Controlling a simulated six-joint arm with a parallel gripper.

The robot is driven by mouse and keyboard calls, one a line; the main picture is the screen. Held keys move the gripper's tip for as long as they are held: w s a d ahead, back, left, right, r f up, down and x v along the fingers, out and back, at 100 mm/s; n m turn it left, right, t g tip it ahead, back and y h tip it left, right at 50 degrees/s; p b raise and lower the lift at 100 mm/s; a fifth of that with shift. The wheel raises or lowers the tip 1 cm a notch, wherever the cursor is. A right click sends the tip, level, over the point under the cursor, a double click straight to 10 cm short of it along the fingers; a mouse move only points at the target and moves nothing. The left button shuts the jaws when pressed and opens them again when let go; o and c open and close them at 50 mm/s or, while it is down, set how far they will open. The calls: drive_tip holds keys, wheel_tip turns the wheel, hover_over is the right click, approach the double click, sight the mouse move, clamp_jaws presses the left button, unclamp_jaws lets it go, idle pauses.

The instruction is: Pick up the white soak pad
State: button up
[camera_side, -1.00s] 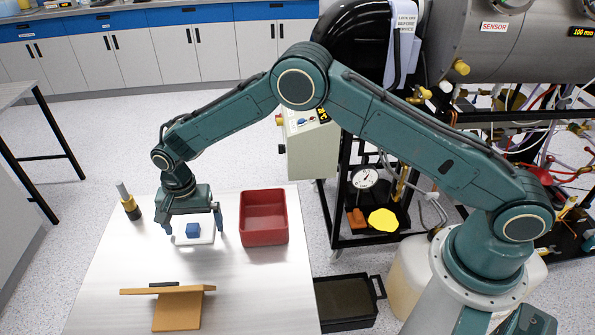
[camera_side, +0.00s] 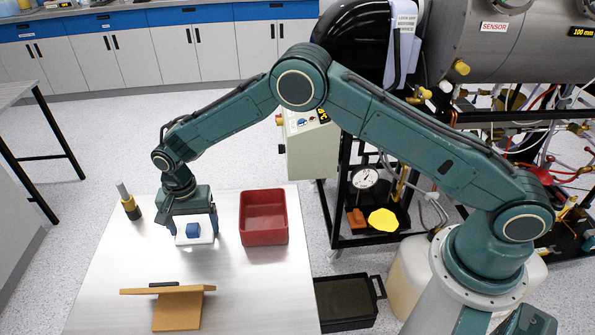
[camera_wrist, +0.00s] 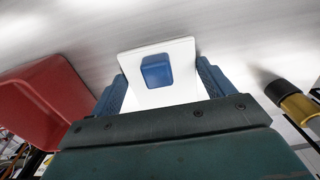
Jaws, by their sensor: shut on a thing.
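The white soak pad (camera_side: 195,241) lies on the metal table, a flat square with a blue cube (camera_side: 193,230) on top of it. My gripper (camera_side: 195,234) points down over the pad, with one finger at each side edge, and is shut on the pad. In the wrist view the white soak pad (camera_wrist: 183,93) sits between the two blue fingers of my gripper (camera_wrist: 163,88), and the blue cube (camera_wrist: 157,71) rests near its middle. I see no clear gap under the pad.
A red bin (camera_side: 264,236) stands just right of the pad. A black and yellow cylinder tool (camera_side: 130,206) stands upright to the left. A brown angled board with a black handle (camera_side: 177,308) is at the front. A black tray (camera_side: 346,305) lies beyond the table's right edge.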

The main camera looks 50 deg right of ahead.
sight(193, 223)
drive_tip(key=shift+r, duration=0.1)
wheel_tip(193, 223, up, 20)
idle(0.7)
idle(0.5)
drive_tip(key=s+d+f+m, duration=0.1)
drive_tip(key=s+d+f, duration=0.6)
drive_tip(key=d, duration=1)
drive_tip(key=s+d+f, duration=0.3)
drive_tip(key=d+f, duration=0.8)
drive_tip(key=d, duration=0.6)
drive_tip(key=s+d+f+m, duration=0.1)
drive_tip(key=s+d+f, duration=0.65)
drive_tip(key=d, duration=0.95)
drive_tip(key=s+d+f+m, duration=0.6)
drive_tip(key=d+f+m, duration=0.1)
drive_tip(key=d+f, duration=0.3)
drive_tip(key=shift+s+d+f, duration=0.2)
drive_tip(key=shift+d+f, duration=0.2)
drive_tip(key=shift+d, duration=0.25)
